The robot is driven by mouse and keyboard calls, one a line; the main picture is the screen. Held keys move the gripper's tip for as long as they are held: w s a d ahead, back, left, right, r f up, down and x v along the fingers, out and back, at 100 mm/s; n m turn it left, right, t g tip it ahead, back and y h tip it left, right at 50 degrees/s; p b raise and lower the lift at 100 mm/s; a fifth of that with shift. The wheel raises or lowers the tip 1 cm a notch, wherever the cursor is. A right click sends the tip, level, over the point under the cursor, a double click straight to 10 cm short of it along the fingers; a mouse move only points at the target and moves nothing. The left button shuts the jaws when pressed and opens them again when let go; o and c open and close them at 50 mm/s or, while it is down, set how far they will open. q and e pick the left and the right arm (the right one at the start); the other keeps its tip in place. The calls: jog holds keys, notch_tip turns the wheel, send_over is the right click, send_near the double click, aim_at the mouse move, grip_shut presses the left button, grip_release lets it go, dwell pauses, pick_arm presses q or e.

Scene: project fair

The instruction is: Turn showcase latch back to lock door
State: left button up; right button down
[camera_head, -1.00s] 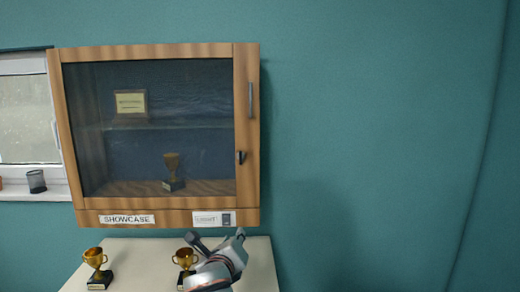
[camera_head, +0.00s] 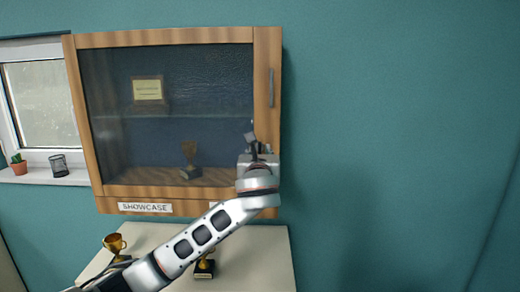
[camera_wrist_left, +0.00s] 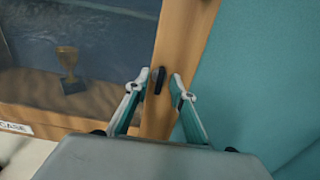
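The showcase (camera_head: 180,192) is a wooden wall cabinet with a glass door (camera_head: 215,80); the door looks shut in its frame. The small black latch (camera_wrist_left: 159,80) sits on the door's right wooden stile and points roughly along it, slightly tilted, in the left wrist view. My left gripper (camera_head: 257,144) is raised in front of the stile and hides the latch in the head view. In the left wrist view its open fingers (camera_wrist_left: 161,85) stand on either side of the latch; whether they touch it I cannot tell. My right gripper is out of view.
A metal door handle (camera_head: 270,88) is above the gripper. A trophy (camera_head: 190,160) and a plaque (camera_head: 148,90) are inside. Two gold trophies, one at the left (camera_head: 115,243), stand on the white table (camera_head: 150,235) below. The wall at right is clear.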

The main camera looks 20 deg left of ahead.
pick_arm(q)
jog(key=shift+w+a, duration=0.2)
jog(key=shift+w, duration=0.25)
grip_shut()
